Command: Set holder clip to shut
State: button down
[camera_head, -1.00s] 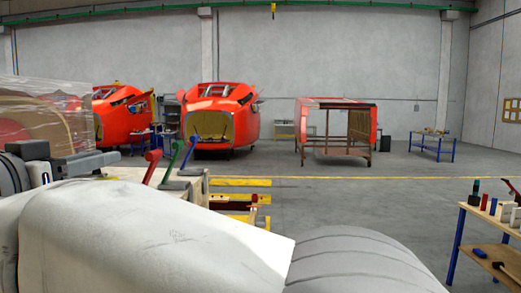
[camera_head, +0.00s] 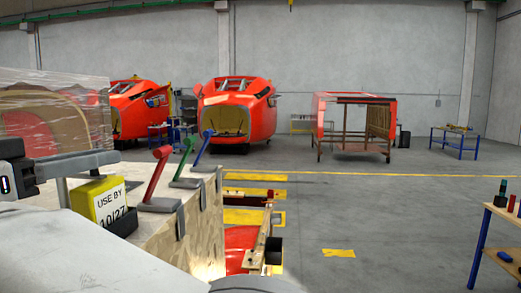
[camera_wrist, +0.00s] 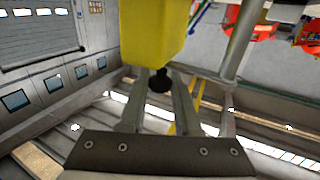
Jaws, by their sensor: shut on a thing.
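In the wrist view, the two grey fingers of my gripper (camera_wrist: 158,88) reach up to a small round black knob (camera_wrist: 159,82). The knob is between their tips, just under a yellow block (camera_wrist: 153,28). In the head view, a yellow block (camera_head: 103,200) labelled "USE BY 10/27" stands at the bench's left part, with a dark piece at its foot. Three clamp levers line the wooden bench edge: red (camera_head: 157,173), green (camera_head: 184,156) and blue (camera_head: 203,147), all tilted up. Which part is the holder clip is unclear. My arm hides the lower left.
A small side table (camera_head: 503,225) with coloured items stands at the right. Red train nosecones (camera_head: 236,105) and a red frame (camera_head: 352,122) stand at the back. A clear plastic-wrapped panel (camera_head: 55,115) stands behind the bench. The middle floor is open.

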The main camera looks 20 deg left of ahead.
jog(key=shift+s+r, duration=0.1)
dwell(0.3)
jog(key=c, duration=0.7)
grip_release()
jog(key=shift+s, duration=0.1)
jog(key=shift+o, duration=0.2)
jog(key=shift+r, duration=0.65)
notch_tip(320, 180, up, 3)
jog(key=shift+f, duration=0.2)
jog(key=w+d+r+b, duration=0.2)
jog(key=w+d+r, duration=0.4)
jog(key=d, duration=0.4)
jog(key=shift+w+r+b, duration=0.15)
jog(key=shift+r+b, duration=0.15)
jog(key=shift+r, duration=0.2)
